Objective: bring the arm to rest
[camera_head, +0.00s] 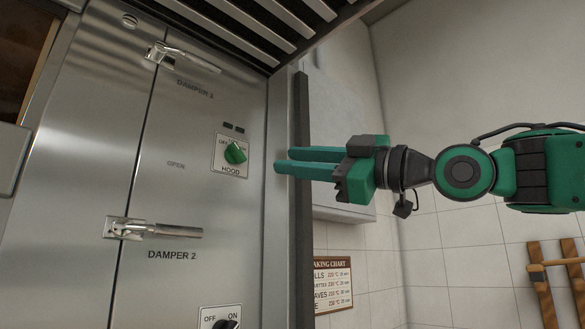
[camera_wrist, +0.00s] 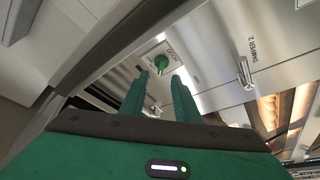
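My gripper (camera_head: 279,161) reaches out from the right at the end of my green and black arm. Its two green fingers point left toward the steel oven front. In the wrist view, my gripper (camera_wrist: 160,78) has its fingers apart with nothing held between them. The green hood knob (camera_head: 235,153) on its white plate is left of the fingertips in the head view, with a visible space between them. In the wrist view the knob (camera_wrist: 161,63) shows beyond the gap between the fingertips. I see no contact with the panel.
The damper 1 handle (camera_head: 185,56) and damper 2 handle (camera_head: 153,229) stick out from the steel panel (camera_head: 205,190). An on/off switch (camera_head: 223,319) is at the bottom. A slatted hood (camera_head: 255,30) hangs above. A baking chart (camera_head: 333,284) and wooden rack (camera_head: 543,284) are at right.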

